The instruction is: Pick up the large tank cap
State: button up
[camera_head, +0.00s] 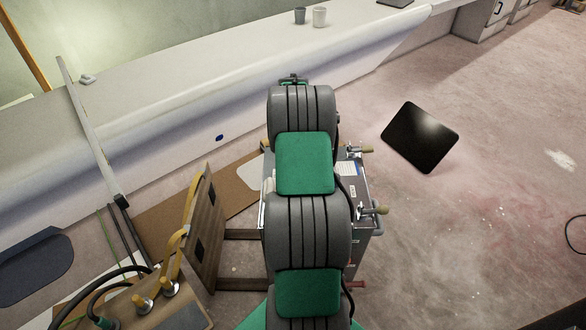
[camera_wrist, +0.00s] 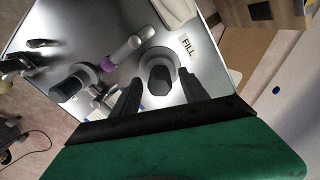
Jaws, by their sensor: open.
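The large tank cap (camera_wrist: 160,80) appears in the wrist view as a dark knob in a round grey collar, beside a FILL label (camera_wrist: 187,47) on a shiny metal tank top (camera_wrist: 75,25). My gripper (camera_wrist: 160,77) is open, with one black finger on each side of the cap in the picture. I cannot tell whether the fingers touch it or are still above it. In the head view my arm covers the cap and my gripper.
In the wrist view a second dark round fitting (camera_wrist: 72,86) and a white-and-purple cylinder (camera_wrist: 128,50) stand left of the cap. In the head view a wooden panel (camera_head: 207,230) stands left of the tank, and a black panel (camera_head: 420,138) lies on open floor at right.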

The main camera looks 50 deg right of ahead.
jog(key=shift+r, duration=0.1)
grip_shut()
dwell(0.3)
